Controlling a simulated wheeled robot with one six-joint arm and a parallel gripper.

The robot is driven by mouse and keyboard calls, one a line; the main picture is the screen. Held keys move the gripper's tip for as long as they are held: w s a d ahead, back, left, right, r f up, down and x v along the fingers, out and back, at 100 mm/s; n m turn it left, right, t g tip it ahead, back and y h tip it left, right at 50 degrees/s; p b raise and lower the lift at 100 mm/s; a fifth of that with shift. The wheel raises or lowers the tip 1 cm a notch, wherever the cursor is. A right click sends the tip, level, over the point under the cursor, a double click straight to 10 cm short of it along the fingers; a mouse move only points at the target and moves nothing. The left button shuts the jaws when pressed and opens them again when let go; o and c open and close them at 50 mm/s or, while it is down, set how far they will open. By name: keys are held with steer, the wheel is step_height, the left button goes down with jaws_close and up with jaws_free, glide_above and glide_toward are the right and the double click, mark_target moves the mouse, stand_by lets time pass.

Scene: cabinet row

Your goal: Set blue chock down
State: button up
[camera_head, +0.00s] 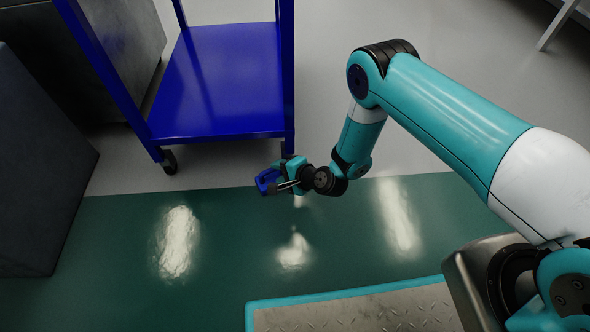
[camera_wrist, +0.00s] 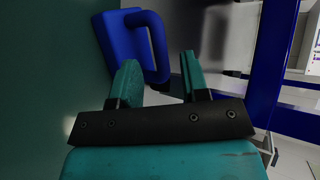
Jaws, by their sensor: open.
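The blue chock (camera_head: 266,181) shows in the head view at the tip of my gripper (camera_head: 283,186), above or on the green floor strip in front of the blue cart. In the wrist view the blue chock (camera_wrist: 122,45) has a blocky body and a rounded loop handle. My gripper (camera_wrist: 160,78) is open, with one teal finger on each side of the lower part of the handle. A gap shows between the handle and the right finger. I cannot tell whether the left finger touches it, or whether the chock rests on the floor.
A blue wheeled cart (camera_head: 220,80) stands just behind the gripper, its near leg close by. A dark grey block (camera_head: 35,170) is at the left. The green floor strip (camera_head: 120,235) is clear. A teal-edged metal plate (camera_head: 360,310) is at the bottom.

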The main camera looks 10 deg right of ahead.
steer(key=p+v, duration=0.5)
steer(key=v, duration=0.4)
steer(key=a+r+n+g+y, duration=0.15)
steer(key=r+n, duration=0.25)
steer(key=r, duration=0.5)
steer(key=a+r+n+g, duration=0.2)
steer(key=r+n, duration=0.2)
steer(key=r, duration=0.6)
steer(key=a+r+n+g, duration=0.1)
steer(key=r+n+g, duration=0.15)
steer(key=r, duration=0.65)
steer(key=s+d+r+n+h, duration=0.2)
steer(key=s+d+r, duration=0.2)
steer(key=s, duration=0.3)
steer(key=s+d+r+n+g+h, duration=0.1)
steer(key=s+d+r+n+h, duration=0.1)
steer(key=s+r, duration=0.5)
steer(key=s+d+r+n+g+h, duration=0.1)
steer(key=s+d+r+n+h, duration=0.1)
steer(key=s+d+r+n, duration=0.2)
steer(key=s+d+r, duration=0.1)
steer(key=s, duration=0.2)
steer(key=shift+d+r, duration=0.25)
steer(key=shift+d, duration=0.15)
steer(key=shift+s+d, duration=0.1)
